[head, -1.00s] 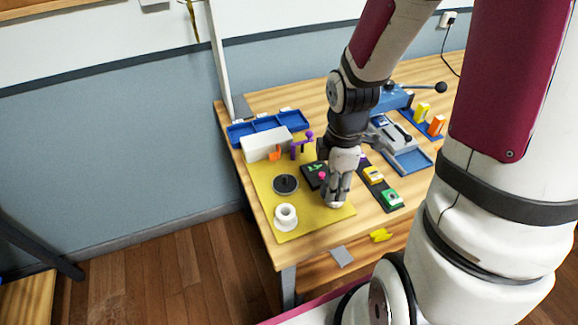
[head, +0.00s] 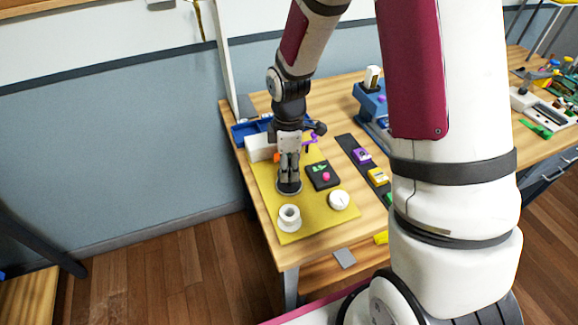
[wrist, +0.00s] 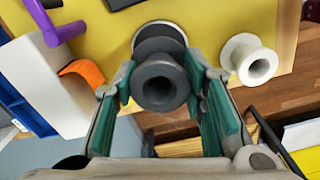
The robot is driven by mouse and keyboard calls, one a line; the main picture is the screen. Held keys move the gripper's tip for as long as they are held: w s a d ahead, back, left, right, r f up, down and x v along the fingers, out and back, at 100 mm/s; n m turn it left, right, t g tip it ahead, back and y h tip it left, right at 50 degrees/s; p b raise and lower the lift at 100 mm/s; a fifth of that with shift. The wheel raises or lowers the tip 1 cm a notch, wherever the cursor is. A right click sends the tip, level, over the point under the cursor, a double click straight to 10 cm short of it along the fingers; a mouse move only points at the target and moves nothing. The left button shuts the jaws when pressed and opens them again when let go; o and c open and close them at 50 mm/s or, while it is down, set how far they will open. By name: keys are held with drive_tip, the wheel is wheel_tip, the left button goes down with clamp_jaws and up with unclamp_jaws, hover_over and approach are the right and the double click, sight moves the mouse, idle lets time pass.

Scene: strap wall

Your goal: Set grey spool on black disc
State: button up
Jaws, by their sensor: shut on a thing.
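My gripper (head: 289,178) points down over the black disc (head: 283,190) on the yellow mat, and its body hides most of the disc. In the wrist view my gripper (wrist: 160,92) is shut on the grey spool (wrist: 160,80), between green-padded fingers. The spool's near flange and centre hole face the camera. I cannot tell whether spool and disc touch.
A white spool (head: 289,217) stands on the yellow mat (head: 308,222), near the disc. A white round dial (head: 340,200) and a dark box with a pink knob (head: 322,175) are to the right. A white block (head: 259,147) and blue tray (head: 243,131) lie behind.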

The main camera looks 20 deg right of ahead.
drive_tip(key=shift+f, duration=0.4)
drive_tip(key=shift+f, duration=0.15)
drive_tip(key=shift+f, duration=0.35)
drive_tip(key=shift+f, duration=0.15)
drive_tip(key=o, duration=1.1)
drive_tip(key=shift+o, duration=0.2)
